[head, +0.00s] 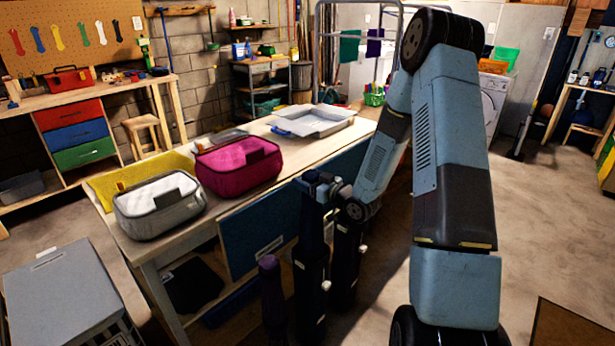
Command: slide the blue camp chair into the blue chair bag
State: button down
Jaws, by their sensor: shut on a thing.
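My gripper (313,188) is at the end of my arm, beside the table's right side. It is shut on the top of a dark blue upright bundle, which looks like the blue camp chair (312,222). Below it is a wider dark blue upright sleeve with a pale toggle, which looks like the blue chair bag (309,275). The chair's lower part seems to be in or behind the bag's mouth; I cannot tell which. The fingertips are small and partly hidden.
Another dark upright bundle (345,265) stands close on the right, and a purple-topped one (269,275) on the left. The table (215,214) holds a grey case (160,207), a magenta case (238,165) and a grey tray (312,121). A grey bin (60,295) stands front left.

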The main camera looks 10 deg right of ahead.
jog(key=shift+f, duration=9.15)
jog(key=shift+f, duration=0.15)
jog(key=shift+c, duration=0.2)
grip_release()
jog(key=shift+s+d+f, duration=0.1)
jog(key=shift+s, duration=0.05)
jog(key=v, duration=1.3)
jog(key=shift+s+d, duration=0.2)
